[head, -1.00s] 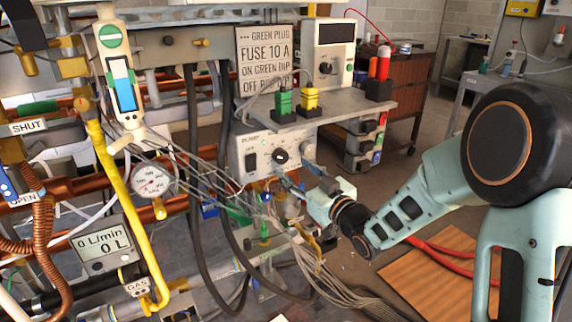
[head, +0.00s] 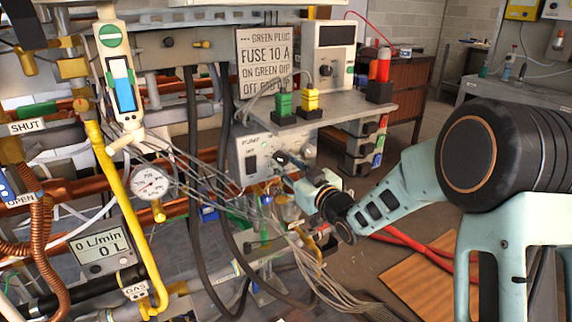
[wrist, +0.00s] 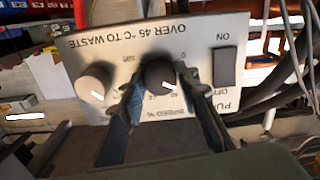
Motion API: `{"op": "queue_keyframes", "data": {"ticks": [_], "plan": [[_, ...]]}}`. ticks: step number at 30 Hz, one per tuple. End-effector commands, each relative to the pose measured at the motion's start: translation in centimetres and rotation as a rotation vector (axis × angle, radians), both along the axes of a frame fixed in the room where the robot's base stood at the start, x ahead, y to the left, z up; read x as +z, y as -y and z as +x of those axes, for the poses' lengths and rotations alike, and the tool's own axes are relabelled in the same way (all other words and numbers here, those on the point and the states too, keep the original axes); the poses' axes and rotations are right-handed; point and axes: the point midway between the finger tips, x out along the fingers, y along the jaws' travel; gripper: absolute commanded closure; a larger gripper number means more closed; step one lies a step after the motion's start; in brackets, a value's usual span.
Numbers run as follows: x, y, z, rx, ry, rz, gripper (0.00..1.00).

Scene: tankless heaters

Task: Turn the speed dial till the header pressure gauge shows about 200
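The black speed dial (wrist: 160,74) with a white pointer mark sits on the light pump panel, which looks upside down in the wrist view. My gripper (wrist: 165,92) is open, with one fingertip on each side of the dial's near part. A gap shows on the right; contact on the left cannot be told. In the head view my gripper (head: 289,163) reaches the pump panel (head: 247,146) and mostly hides the dial. A round white gauge (head: 149,183) hangs left of the panel; its needle and numbers are too small to read surely.
A pale knob (wrist: 95,82) is left of the dial in the wrist view, and a dark on/off switch (wrist: 226,66) is right. Grey cables (head: 200,172) run left of the panel. A shelf with green and yellow plugs (head: 311,100) is above.

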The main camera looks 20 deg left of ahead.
Motion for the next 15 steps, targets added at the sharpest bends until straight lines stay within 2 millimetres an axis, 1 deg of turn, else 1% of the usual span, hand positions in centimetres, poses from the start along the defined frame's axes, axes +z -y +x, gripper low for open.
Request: {"op": "queue_keyframes", "data": {"ticks": [1,3,11,15], "plan": [[-0.01,0.0,-0.02,0.0,0.0,0.0,0.89],[-0.01,0.0,-0.02,0.0,0.0,0.0,0.95],[0.02,-0.01,-0.02,0.0,-0.023,0.019,0.95],[0.05,0.05,0.01,-0.001,-0.068,0.059,0.95]]}}
